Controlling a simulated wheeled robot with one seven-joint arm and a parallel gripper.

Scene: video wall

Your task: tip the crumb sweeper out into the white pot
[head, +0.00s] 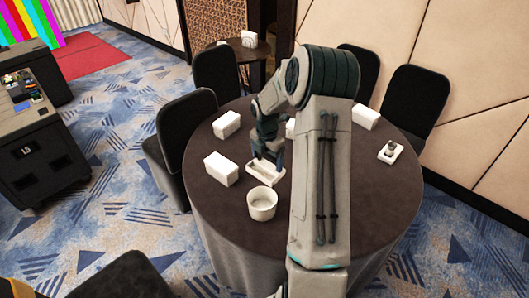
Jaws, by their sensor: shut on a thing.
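The white pot (262,212) stands upright near the left front part of the round table. The crumb sweeper (262,178), a small white tray-like thing, is just behind the pot. My gripper (267,160) is shut on the crumb sweeper from above. The sweeper looks roughly level, and I cannot tell whether it touches the table. What is in the sweeper is too small to make out. My arm hides part of the table to the right of the pot.
White boxes (221,169) and (227,124) stand on the brown-covered table (375,190) left of my gripper; another white box (365,118) is at the back right. A white holder (390,151) is on the right. Black chairs (414,97) surround the table. The table's right front is clear.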

